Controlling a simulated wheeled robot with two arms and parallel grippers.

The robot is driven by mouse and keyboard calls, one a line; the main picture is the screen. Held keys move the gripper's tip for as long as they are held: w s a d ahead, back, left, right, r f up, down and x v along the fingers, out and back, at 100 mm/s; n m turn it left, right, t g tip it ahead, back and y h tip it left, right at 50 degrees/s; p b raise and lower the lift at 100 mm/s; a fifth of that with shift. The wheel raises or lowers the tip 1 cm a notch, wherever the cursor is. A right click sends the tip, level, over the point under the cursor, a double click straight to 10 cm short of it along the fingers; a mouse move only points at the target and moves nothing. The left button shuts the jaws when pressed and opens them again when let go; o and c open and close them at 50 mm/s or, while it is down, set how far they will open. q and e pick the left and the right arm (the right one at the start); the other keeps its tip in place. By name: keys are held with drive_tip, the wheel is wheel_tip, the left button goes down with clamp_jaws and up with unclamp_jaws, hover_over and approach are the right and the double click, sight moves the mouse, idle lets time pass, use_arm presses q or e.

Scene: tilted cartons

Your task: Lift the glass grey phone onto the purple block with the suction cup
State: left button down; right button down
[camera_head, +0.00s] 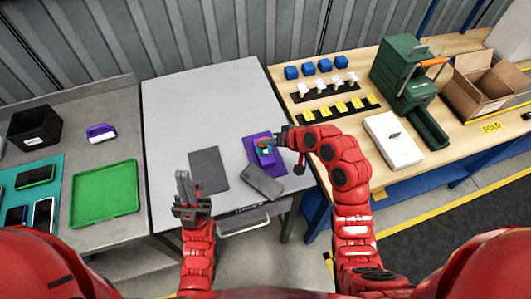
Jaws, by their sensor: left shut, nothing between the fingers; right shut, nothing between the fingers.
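A grey phone-like slab (262,181) lies on the grey table, tilted, its upper edge by a purple block or mat (279,157). A flatter dark grey rectangle (208,170) lies to its left; I cannot tell whether it is a phone or a pad. A small orange and green item (264,149) sits on the purple piece; I cannot tell whether it is the suction cup. My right gripper (270,143) is shut, beside or over this item, and partly hides it. My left gripper (184,180) is shut and empty, left of the dark rectangle.
A green tray (105,194), a black bin (35,127), a purple and white item (101,132) and a teal mat with phones (38,181) are left. Blue blocks (308,69), a white box (393,140) and a green machine (402,70) are right. The grey table's back is clear.

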sight(266, 151)
drive_tip(key=shift+f+b, duration=0.45)
drive_tip(key=shift+f, duration=0.7)
drive_tip(key=shift+f, duration=0.1)
idle(1.0)
drive_tip(key=shift+f+b, duration=0.3)
drive_tip(key=shift+b, duration=0.1)
